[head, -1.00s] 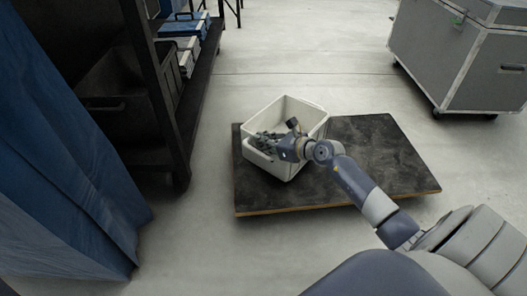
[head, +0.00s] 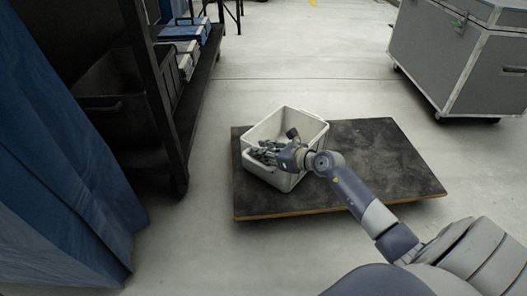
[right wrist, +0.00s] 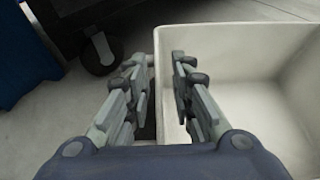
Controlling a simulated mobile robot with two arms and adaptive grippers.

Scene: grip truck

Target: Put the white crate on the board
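The white crate (head: 292,182) is an open, empty-looking box over the left part of the dark board (head: 385,165). I cannot tell for sure whether its base rests fully on the board. My right gripper (head: 262,151) reaches over the crate from the right and has its fingers at the crate's left wall. In the right wrist view the fingers (right wrist: 164,62) sit on both sides of the crate's wall (right wrist: 232,40), closed on its rim. The crate's inside shows to the right there. My left gripper is not in view.
A dark shelf rack (head: 168,110) with bins and blue cases stands at the left, beside a blue covering (head: 60,170). A grey wheeled case (head: 455,60) stands at the back right. The board's right part and the floor behind it are clear.

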